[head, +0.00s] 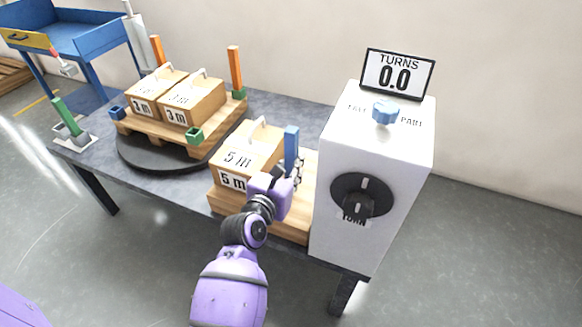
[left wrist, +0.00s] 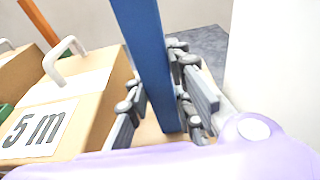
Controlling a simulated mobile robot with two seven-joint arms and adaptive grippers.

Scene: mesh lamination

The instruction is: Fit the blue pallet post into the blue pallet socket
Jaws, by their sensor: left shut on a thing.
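The blue pallet post (head: 291,143) stands roughly upright between the fingers of my left gripper (head: 292,172), beside the 5 m box. In the left wrist view the blue post (left wrist: 149,60) runs up between the two grey fingers (left wrist: 160,100), which are shut on it. Its lower end is hidden in the head view, and I cannot tell whether it touches anything below. The blue pallet socket (head: 117,113) is an empty square ring at the left corner of the far pallet (head: 153,133), well away from the gripper. My right gripper is not in view.
The far pallet sits on a black turntable (head: 135,158) and carries two 3 m boxes, two orange posts and a green socket (head: 194,135). A green post (head: 67,116) stands at the table's left end. A white machine (head: 365,150) stands close right of my gripper.

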